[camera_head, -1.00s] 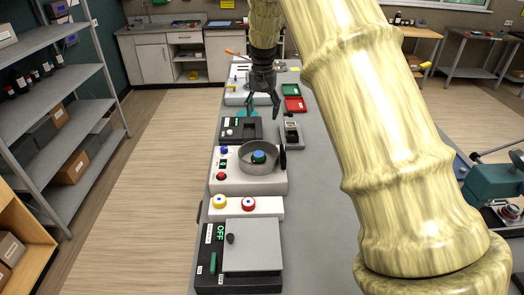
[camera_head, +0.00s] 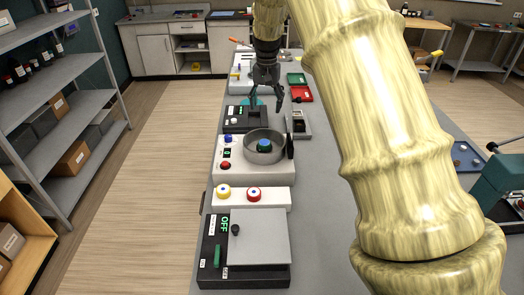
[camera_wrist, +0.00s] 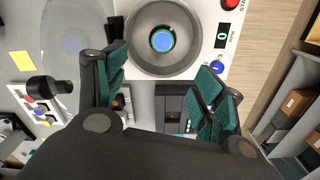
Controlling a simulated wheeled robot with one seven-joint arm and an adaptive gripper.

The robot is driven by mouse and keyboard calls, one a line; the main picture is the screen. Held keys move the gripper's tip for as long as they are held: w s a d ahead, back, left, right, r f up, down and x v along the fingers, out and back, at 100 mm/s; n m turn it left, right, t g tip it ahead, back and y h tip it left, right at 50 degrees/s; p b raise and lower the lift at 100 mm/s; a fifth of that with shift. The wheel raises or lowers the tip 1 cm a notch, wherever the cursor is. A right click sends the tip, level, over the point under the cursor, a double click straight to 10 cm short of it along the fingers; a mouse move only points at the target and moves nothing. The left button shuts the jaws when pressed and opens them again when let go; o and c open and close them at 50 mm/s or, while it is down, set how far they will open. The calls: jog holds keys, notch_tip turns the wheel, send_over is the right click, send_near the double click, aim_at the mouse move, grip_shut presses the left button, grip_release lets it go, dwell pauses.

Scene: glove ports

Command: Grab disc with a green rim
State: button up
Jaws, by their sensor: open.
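A disc with a blue top (camera_head: 264,145) and a green rim sits inside a round grey bowl (camera_head: 250,153) on a white device (camera_head: 233,171). In the wrist view the disc (camera_wrist: 162,40) lies near the middle of the bowl (camera_wrist: 139,50), with a thin greenish edge around the blue. My gripper (camera_head: 266,106) is open and empty, above and behind the bowl in the head view. Its two green-padded fingers (camera_wrist: 164,62) stand apart in the wrist view, with the disc seen between and beyond their tips. Nothing covers the disc.
A round lid (camera_head: 291,146) stands open at the bowl's right side; it looks transparent in the wrist view (camera_wrist: 70,35). A white box with yellow and red buttons (camera_head: 238,205) and a grey-lidded box (camera_head: 261,238) stand nearer.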

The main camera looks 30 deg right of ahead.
jog(key=b, duration=0.3)
send_over(264, 142)
notch_tip(264, 142, down, 4)
jog(key=f, duration=0.6)
jog(key=shift+d+f+p, duration=0.3)
jog(key=shift+d+p, duration=0.05)
jog(key=shift+s+a+f+p, duration=0.1)
jog(key=shift+a+f+p, duration=0.1)
jog(key=shift+f+p, duration=0.5)
jog(key=shift+w+f+p, duration=0.2)
jog(key=shift+f+p, duration=0.65)
jog(key=shift+f, duration=1.15)
jog(key=c, duration=1.2)
jog(key=shift+r, duration=0.15)
